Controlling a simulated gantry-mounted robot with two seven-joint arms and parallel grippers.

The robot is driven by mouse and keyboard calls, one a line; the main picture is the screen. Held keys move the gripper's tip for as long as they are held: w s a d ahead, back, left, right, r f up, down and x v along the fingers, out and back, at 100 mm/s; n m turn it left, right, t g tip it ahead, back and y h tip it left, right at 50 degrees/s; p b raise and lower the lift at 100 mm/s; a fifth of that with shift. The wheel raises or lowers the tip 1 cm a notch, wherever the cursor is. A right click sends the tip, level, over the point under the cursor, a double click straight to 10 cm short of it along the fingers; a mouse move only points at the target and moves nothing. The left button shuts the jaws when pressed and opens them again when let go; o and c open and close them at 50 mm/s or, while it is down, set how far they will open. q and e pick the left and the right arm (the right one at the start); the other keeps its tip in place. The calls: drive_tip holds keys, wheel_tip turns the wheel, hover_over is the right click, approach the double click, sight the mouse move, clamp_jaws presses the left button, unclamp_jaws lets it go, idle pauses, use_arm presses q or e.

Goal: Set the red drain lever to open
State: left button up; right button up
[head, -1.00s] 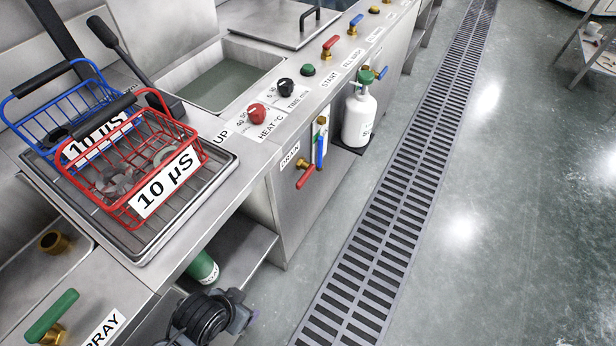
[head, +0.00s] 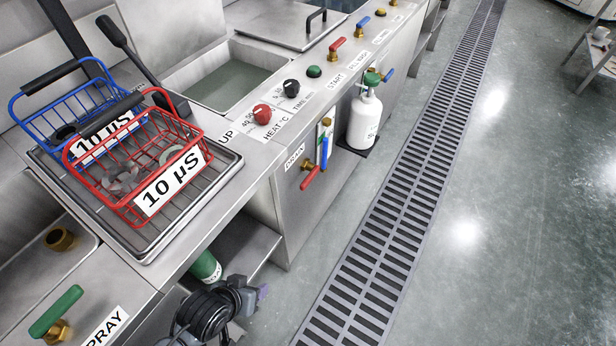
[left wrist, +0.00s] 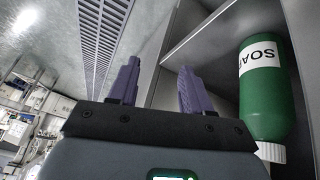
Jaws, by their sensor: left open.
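The red drain lever (head: 310,178) is on a brass valve on the steel front panel, just below the DRAIN label (head: 294,157). Its handle slants, with one end low at the left and the other higher at the right. My left gripper (head: 262,291) is in the lower middle of the head view, below and left of the lever and apart from it. In the left wrist view its two purple fingers (left wrist: 159,70) stand apart with nothing between them. The lever cannot be made out in the left wrist view. My right gripper is not in view.
A green SOAP bottle (left wrist: 265,95) stands on the open shelf beside my left gripper. A blue-handled valve (head: 324,152) is just right of the lever. A white bottle (head: 363,120) stands farther right. Floor is clear around the drain grate (head: 400,200).

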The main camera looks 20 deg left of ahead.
use_arm(q)
drive_tip(key=w+f+n+t, duration=0.1)
drive_tip(key=w+n+t, duration=0.2)
drive_tip(key=w+n, duration=0.25)
drive_tip(key=n+t+y+p, duration=0.5)
drive_tip(key=n+t+p, duration=0.35)
drive_tip(key=n, duration=0.45)
approach(308, 177)
drive_tip(key=b+x, duration=0.1)
drive_tip(key=x, duration=0.2)
drive_tip(key=b+x, duration=0.1)
drive_tip(key=x, duration=0.2)
drive_tip(key=f+x, duration=0.1)
drive_tip(key=x, duration=0.2)
drive_tip(key=shift+w+a+f+b, duration=0.1)
drive_tip(key=shift+a+b, duration=0.05)
drive_tip(key=shift+b, duration=0.25)
drive_tip(key=shift+w+a, duration=0.15)
drive_tip(key=shift+w, duration=0.55)
